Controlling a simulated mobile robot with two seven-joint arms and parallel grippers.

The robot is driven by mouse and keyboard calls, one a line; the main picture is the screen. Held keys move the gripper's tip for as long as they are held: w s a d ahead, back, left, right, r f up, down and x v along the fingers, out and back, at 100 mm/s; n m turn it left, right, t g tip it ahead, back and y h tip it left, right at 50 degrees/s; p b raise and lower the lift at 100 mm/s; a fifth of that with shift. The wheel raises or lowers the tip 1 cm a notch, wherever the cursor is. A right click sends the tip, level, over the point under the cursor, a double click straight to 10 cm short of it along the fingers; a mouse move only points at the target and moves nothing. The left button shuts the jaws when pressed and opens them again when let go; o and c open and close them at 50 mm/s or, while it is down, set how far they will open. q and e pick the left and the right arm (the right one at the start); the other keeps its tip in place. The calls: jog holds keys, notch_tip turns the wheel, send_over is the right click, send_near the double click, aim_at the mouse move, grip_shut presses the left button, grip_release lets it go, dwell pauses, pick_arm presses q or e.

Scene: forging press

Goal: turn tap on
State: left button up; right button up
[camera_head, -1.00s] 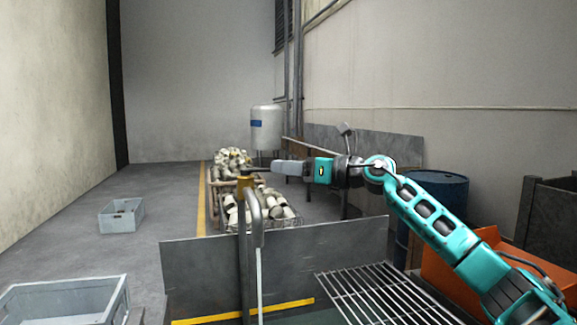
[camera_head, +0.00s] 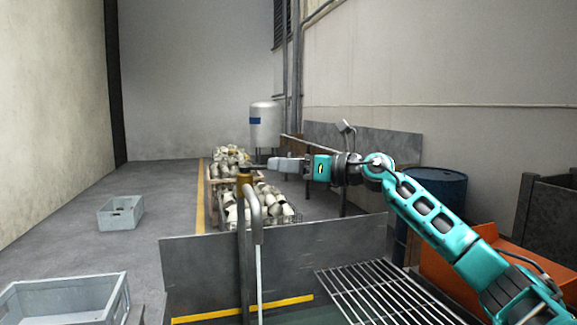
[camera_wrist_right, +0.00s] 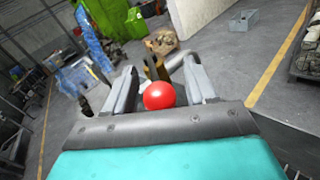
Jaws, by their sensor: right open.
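The tap is a grey upright pipe with a hooked spout (camera_head: 252,205) and a brass-coloured top (camera_head: 244,179), in the middle of the head view. A thin white line (camera_head: 259,280) runs straight down from the spout, like a stream of water. My right gripper (camera_head: 272,164) is just right of the brass top. In the right wrist view, a red ball knob (camera_wrist_right: 158,96) sits between the open fingers of this gripper (camera_wrist_right: 160,80). A brass part (camera_wrist_right: 155,68) shows behind the knob. Contact with the fingers cannot be told. My left gripper is not in view.
Crates of pale parts (camera_head: 270,200) lie beyond. An orange bin (camera_head: 440,268) and a blue drum (camera_head: 450,188) stand right. Grey bins (camera_head: 60,300) are on the left floor.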

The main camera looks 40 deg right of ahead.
jog(key=shift+s+d+f, duration=0.15)
jog(key=shift+s, duration=0.1)
pick_arm(q)
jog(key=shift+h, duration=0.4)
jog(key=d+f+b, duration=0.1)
jog(key=b, duration=0.2)
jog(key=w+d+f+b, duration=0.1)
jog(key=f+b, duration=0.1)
jog(key=b, duration=0.1)
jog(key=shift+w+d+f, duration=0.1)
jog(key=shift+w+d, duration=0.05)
pick_arm(e)
jog(key=v, duration=1.2)
jog(key=shift+s, duration=0.2)
jog(key=shift+r, duration=0.25)
